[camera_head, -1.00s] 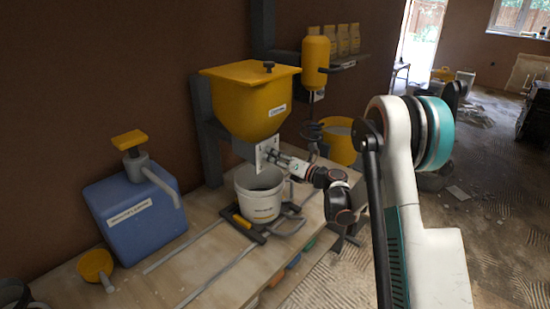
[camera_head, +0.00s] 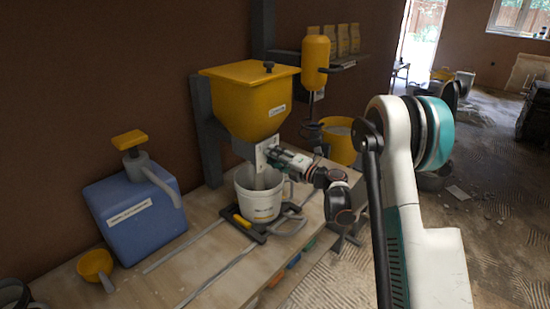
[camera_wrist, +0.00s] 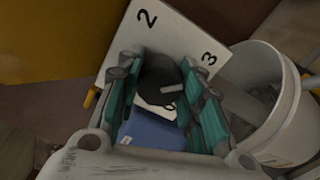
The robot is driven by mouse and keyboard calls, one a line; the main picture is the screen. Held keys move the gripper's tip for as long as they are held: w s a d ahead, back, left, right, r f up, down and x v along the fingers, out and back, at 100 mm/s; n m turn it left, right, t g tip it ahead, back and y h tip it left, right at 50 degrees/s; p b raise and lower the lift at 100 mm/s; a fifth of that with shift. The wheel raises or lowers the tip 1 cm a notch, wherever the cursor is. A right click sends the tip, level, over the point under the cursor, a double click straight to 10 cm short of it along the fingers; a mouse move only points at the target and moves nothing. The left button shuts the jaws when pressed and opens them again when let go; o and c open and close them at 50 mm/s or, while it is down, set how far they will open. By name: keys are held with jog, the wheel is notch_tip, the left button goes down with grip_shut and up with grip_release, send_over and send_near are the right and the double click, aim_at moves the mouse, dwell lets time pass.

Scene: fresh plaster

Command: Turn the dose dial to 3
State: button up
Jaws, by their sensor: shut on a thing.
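The yellow hopper (camera_head: 250,105) has a pale dial plate (camera_head: 261,155) low on its front. In the wrist view the plate (camera_wrist: 190,35) is tilted, with the numerals 2 and 3 showing on its upper and right parts. The dark dial knob (camera_wrist: 158,85) sits between the teal fingers of my gripper (camera_wrist: 165,77), which is shut on it. A pale mark on the knob lies on its right side, roughly toward the 3; exact alignment is unclear. In the head view my gripper (camera_head: 277,158) reaches the plate from the right and hides the knob.
A white bucket (camera_head: 262,205) stands below the hopper, close under my gripper; it also shows in the wrist view (camera_wrist: 280,110). A blue container (camera_head: 125,220) with a yellow-topped pump and a yellow scoop (camera_head: 95,264) are left. A yellow bucket (camera_head: 340,146) stands behind.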

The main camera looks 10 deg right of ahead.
jog(key=shift+f, duration=0.1)
dwell(0.3)
jog(key=o, duration=1.1)
jog(key=v, duration=1.2)
